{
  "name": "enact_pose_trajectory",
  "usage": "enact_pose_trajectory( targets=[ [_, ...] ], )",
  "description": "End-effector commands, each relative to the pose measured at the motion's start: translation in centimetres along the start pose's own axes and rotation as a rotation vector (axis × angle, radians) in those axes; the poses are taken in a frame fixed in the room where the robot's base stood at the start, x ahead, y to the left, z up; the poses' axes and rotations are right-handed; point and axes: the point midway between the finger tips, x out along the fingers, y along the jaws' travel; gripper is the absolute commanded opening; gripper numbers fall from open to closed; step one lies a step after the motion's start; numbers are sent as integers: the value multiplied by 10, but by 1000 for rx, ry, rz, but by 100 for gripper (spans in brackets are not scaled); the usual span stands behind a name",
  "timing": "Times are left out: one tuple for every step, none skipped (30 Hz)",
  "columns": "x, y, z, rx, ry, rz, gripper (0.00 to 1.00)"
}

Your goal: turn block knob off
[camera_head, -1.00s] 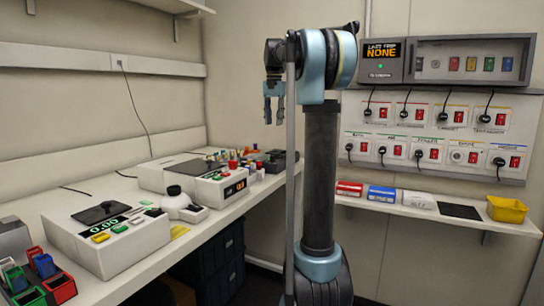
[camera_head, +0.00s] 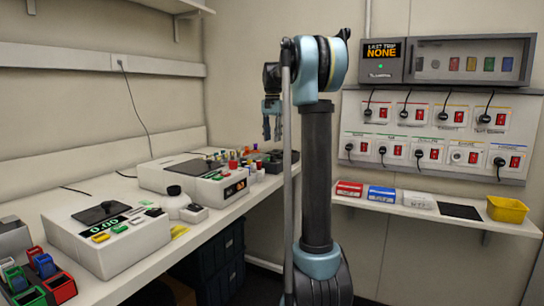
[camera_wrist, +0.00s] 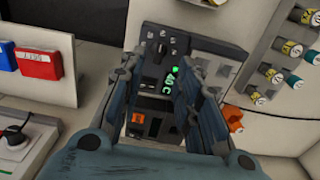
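A dark grey block unit (camera_wrist: 205,45) with a lit green display (camera_wrist: 173,85) lies below my gripper in the wrist view. A small black knob-like part (camera_wrist: 162,48) shows on its panel, beyond the fingertips; its setting is too small to read. My gripper (camera_wrist: 165,72) is open and empty, its two fingers on either side of the panel, parts of which they hide. In the head view my gripper (camera_head: 272,128) points down above the far end of the bench, over a dark unit (camera_head: 285,158) that is partly behind my arm.
Several coloured-capped vials (camera_wrist: 278,75) lie right of the unit in the wrist view, with an orange piece (camera_wrist: 234,118) nearby. In the head view, a white instrument (camera_head: 110,235) and a second one (camera_head: 205,180) stand along the bench. A socket panel (camera_head: 435,140) is on the right wall.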

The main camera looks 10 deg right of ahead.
Motion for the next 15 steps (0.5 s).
enact_pose_trajectory(
  targets=[
    [9,0,0,0,0,0,31],
    [14,0,0,0,0,0,31],
    [21,0,0,0,0,0,31],
    [26,0,0,0,0,0,31],
    [32,0,0,0,0,0,31],
    [38,0,0,0,0,0,31],
    [43,0,0,0,0,0,31],
    [48,0,0,0,0,0,31],
    [54,0,0,0,0,0,31],
    [58,0,0,0,0,0,31],
    [61,0,0,0,0,0,31],
    [66,0,0,0,0,0,31],
    [69,0,0,0,0,0,31],
    [72,0,0,0,0,0,31],
    [74,0,0,0,0,0,31]
  ],
)
